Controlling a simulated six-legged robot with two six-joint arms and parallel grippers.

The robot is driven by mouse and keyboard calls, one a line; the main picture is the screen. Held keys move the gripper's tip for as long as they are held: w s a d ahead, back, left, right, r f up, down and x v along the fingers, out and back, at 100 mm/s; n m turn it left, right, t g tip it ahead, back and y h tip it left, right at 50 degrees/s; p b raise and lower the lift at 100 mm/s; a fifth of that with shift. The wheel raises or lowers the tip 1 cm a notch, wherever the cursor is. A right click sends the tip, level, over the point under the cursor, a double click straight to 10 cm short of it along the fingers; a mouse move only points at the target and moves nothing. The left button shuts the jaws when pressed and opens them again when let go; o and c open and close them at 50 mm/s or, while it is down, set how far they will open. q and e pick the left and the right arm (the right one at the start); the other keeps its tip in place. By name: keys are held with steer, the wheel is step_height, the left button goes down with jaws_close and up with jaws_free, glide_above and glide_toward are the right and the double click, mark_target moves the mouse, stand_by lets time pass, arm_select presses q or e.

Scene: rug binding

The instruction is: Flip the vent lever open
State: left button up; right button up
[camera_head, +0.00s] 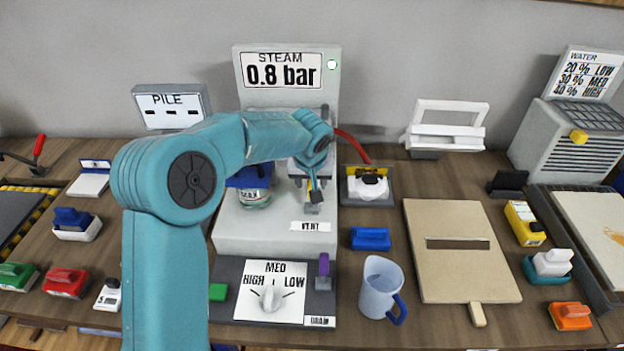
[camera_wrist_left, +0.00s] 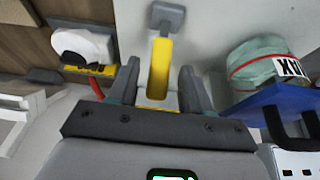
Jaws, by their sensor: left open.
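The vent lever is a yellow bar on a grey mount, above the VENT label (camera_head: 310,226) on the front of the steam unit (camera_head: 262,230). In the left wrist view the yellow vent lever (camera_wrist_left: 160,68) stands between the two fingers of my left gripper (camera_wrist_left: 158,85), with its grey mount (camera_wrist_left: 167,17) beyond the fingertips. The fingers are apart, with a gap visible on each side of the lever. In the head view my left gripper (camera_head: 312,183) points down at the lever, and its wrist hides much of it. My right gripper is not in view.
A white round item (camera_head: 368,187) sits in a holder on the other side. A dial (camera_head: 270,298) and purple lever (camera_head: 323,265) are in front. A jug (camera_head: 380,287) stands nearby.

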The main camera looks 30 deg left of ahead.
arm_select(q)
steer(key=shift+w+f, duration=0.25)
steer(key=shift+f, duration=0.35)
steer(key=shift+a+f, duration=0.1)
steer(key=shift+a, duration=0.1)
steer(key=shift+d, duration=0.1)
jaws_close()
steer(key=shift+f+b, duration=0.15)
steer(key=shift+b, duration=0.35)
steer(key=s+t+y+b, duration=0.1)
steer(key=t+b, duration=0.1)
steer(key=b, duration=0.8)
steer(key=s+d+t+y+b, duration=0.1)
steer(key=t+b, duration=0.1)
steer(key=b, duration=0.9)
steer(key=s+d+t+y+b, duration=0.1)
steer(key=s+t+b, duration=0.1)
steer(key=b, duration=0.9)
steer(key=shift+d+t+y, duration=0.25)
steer(key=shift+t+y, duration=0.05)
steer(key=shift+y, duration=0.1)
steer(key=shift+s+y+b, duration=0.1)
steer(key=shift+y+b, duration=0.2)
steer(key=shift+b, duration=0.3)
steer(key=shift+r+t, duration=0.2)
steer(key=shift+t, duration=0.1)
jaws_free()
